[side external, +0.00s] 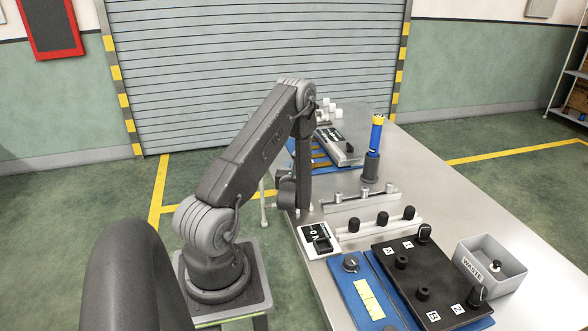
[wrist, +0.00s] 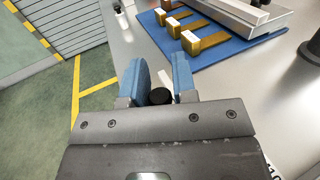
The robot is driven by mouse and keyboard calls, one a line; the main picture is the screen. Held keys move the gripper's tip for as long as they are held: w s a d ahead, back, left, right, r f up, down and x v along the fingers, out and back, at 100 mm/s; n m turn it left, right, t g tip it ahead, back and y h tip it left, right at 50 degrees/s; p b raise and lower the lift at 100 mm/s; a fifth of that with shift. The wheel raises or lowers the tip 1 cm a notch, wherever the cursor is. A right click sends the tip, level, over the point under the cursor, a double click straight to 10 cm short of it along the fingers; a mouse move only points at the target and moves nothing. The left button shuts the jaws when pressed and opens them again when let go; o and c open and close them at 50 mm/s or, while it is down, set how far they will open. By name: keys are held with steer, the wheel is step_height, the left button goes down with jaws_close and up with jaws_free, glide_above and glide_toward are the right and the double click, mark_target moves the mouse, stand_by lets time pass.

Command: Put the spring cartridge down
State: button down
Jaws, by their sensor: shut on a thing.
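My gripper (wrist: 160,76) shows in the wrist view with its two blue fingers on either side of a dark round-ended piece, which I take to be the spring cartridge (wrist: 160,96). In the side external view my arm hangs down at the bench's left edge, and the fingers and the held piece cannot be made out there.
A blue mat (wrist: 232,46) carries yellow-brown strips and a grey metal part. A blue cylinder with a yellow top (side external: 376,136) stands in a dark holder (side external: 370,166). Rails with posts, a black plate (side external: 447,297) and a grey WASTE bin (side external: 510,284) occupy the nearer bench.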

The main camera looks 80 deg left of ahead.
steer(key=shift+f, duration=0.3)
steer(key=c, duration=0.9)
jaws_free()
